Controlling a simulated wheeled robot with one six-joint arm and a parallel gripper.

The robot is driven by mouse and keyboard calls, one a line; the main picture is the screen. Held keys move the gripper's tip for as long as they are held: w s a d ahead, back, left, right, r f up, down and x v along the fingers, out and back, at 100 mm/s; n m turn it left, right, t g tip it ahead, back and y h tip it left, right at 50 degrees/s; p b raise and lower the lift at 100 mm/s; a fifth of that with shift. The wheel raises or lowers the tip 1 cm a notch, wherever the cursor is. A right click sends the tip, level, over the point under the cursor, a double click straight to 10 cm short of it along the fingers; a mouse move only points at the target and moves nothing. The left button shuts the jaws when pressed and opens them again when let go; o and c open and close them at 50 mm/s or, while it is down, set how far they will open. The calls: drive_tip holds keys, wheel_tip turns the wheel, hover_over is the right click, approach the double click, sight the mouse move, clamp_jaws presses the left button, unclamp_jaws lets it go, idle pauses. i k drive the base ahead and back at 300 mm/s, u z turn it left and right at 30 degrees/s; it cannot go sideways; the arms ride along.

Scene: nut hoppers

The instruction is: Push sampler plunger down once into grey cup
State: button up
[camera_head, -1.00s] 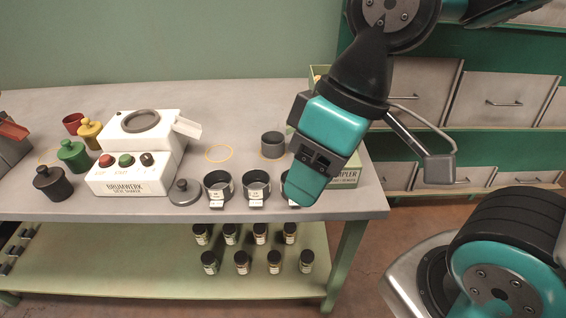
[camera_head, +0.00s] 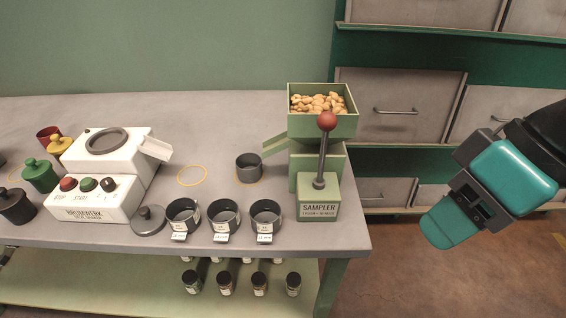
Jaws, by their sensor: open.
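The green sampler (camera_head: 319,211) stands at the right end of the table. Its plunger is a dark rod topped by a red ball (camera_head: 327,121), raised and leaning slightly. A hopper (camera_head: 322,127) full of nuts (camera_head: 318,103) sits on top, and a green chute (camera_head: 276,145) slopes down to the left. The grey cup (camera_head: 249,168) stands upright below the chute's end, on a yellow ring; its inside looks empty. My gripper (camera_head: 447,228) is open and empty, off the table's right side and well apart from the sampler.
Three dark labelled cups (camera_head: 225,216) line the front edge, with a grey lid (camera_head: 148,219) beside them. A white shaker machine (camera_head: 105,170) and several coloured lidded pots stand left. An empty yellow ring (camera_head: 192,175) marks clear tabletop. Drawers (camera_head: 390,110) stand behind at right.

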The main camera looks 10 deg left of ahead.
sight(327, 121)
drive_tip(key=k, duration=0.7)
drive_tip(key=u, duration=0.7)
drive_tip(key=i, duration=1)
drive_tip(key=z, duration=0.7)
drive_tip(key=k, duration=0.45)
drive_tip(key=u, duration=0.2)
drive_tip(key=i, duration=0.5)
drive_tip(key=k, duration=0.5)
